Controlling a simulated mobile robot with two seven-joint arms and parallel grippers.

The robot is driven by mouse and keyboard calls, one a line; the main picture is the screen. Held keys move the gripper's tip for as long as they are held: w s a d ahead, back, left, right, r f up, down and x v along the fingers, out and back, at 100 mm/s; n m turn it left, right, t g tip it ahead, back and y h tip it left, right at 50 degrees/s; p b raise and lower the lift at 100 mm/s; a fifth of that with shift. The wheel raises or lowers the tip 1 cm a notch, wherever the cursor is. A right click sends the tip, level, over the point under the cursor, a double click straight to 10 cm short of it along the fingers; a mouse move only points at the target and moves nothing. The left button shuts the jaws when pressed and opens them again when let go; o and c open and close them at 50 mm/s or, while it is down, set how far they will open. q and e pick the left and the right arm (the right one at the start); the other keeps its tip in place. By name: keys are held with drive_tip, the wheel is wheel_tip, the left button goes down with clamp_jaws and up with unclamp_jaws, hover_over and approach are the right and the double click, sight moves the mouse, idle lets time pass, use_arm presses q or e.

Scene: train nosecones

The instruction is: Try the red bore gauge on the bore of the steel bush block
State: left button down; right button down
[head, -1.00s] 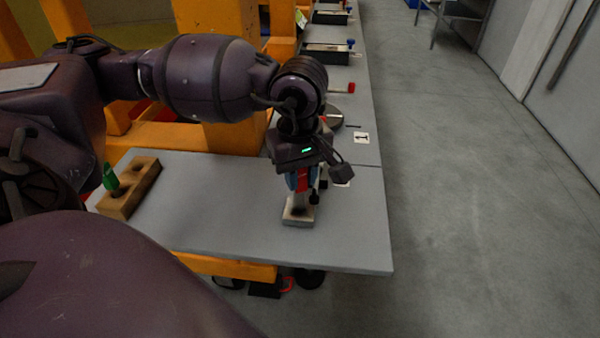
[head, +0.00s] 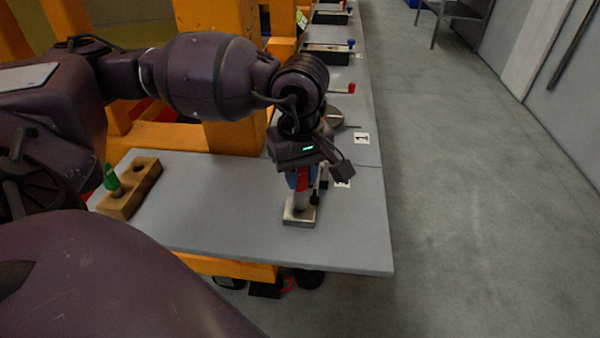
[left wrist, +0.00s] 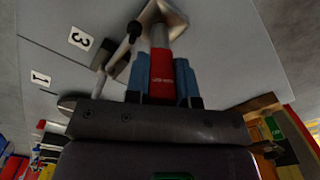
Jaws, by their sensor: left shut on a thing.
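My left gripper (head: 301,180) is shut on the red bore gauge (head: 303,183), which it holds upright with its steel end down. The gauge's red handle also shows between the blue fingers in the left wrist view (left wrist: 162,75). The steel bush block (head: 289,218) lies on the grey table directly below. It also shows at the top of the left wrist view (left wrist: 151,14). The steel end meets the block at its middle. The bore is hidden, so I cannot tell how deep the end sits. My right gripper is not in view.
A wooden holder (head: 139,190) with a green gauge (head: 111,178) and an empty hole stands at the left of the table (head: 220,225). Number cards (head: 361,138) and a round grey object lie behind my gripper. The table is clear between holder and block.

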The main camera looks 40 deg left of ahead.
use_arm(q)
drive_tip(key=shift+r+p, duration=0.3)
drive_tip(key=shift+r, duration=1.3)
drive_tip(key=shift+r+p, duration=0.6)
drive_tip(key=shift+r, duration=0.45)
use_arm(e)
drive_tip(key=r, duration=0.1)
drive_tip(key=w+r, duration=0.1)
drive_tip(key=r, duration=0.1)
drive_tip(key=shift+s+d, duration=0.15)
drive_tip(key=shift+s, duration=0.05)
